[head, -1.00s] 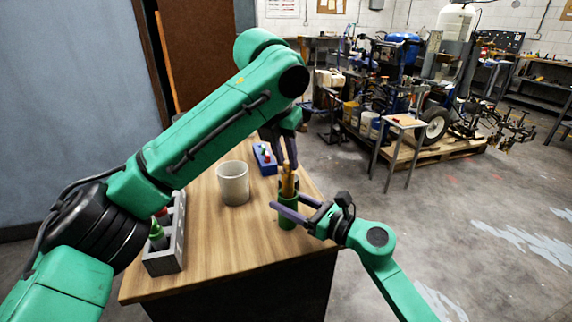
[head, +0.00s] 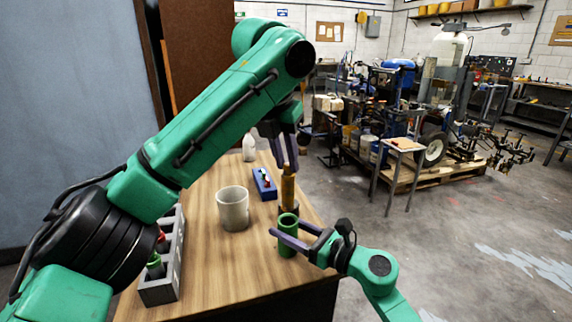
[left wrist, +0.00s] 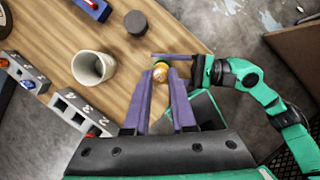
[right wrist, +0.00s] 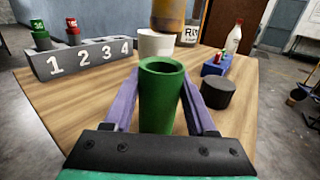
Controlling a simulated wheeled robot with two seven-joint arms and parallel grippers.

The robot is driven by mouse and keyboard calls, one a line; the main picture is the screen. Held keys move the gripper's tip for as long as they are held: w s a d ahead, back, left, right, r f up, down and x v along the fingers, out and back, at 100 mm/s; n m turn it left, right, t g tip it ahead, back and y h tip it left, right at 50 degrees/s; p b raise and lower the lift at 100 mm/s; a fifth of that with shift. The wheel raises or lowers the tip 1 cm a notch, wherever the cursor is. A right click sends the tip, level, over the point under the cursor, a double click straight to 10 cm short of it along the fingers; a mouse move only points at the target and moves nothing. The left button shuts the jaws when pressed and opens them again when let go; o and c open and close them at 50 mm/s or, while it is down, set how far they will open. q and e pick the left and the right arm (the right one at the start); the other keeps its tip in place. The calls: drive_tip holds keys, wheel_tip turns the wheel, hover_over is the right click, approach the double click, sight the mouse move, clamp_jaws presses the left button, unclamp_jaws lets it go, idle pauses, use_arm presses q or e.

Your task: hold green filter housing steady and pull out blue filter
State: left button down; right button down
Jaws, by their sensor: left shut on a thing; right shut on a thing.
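The green filter housing (head: 287,244) is an upright open-topped cylinder near the table's right edge; it also shows in the right wrist view (right wrist: 160,95). My right gripper (head: 288,233) is shut around it, one finger on each side. No blue filter shows; the filter (head: 288,190) is amber-brown. My left gripper (head: 286,158) is shut on its upper part and holds it upright. In the right wrist view the filter's lower end (right wrist: 167,17) is above the housing's rim with a gap between them. In the left wrist view the filter (left wrist: 160,75) is between my left fingertips.
A beige cup (head: 233,210) stands left of the housing. A dark round cylinder (right wrist: 217,94) stands close behind it. A blue block (head: 264,186) and a white bottle (head: 249,150) are farther back. A grey numbered rack (right wrist: 85,57) with red- and green-capped items is at the left.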

drive_tip(key=shift+c, duration=0.6)
unclamp_jaws()
drive_tip(key=shift+d, duration=0.1)
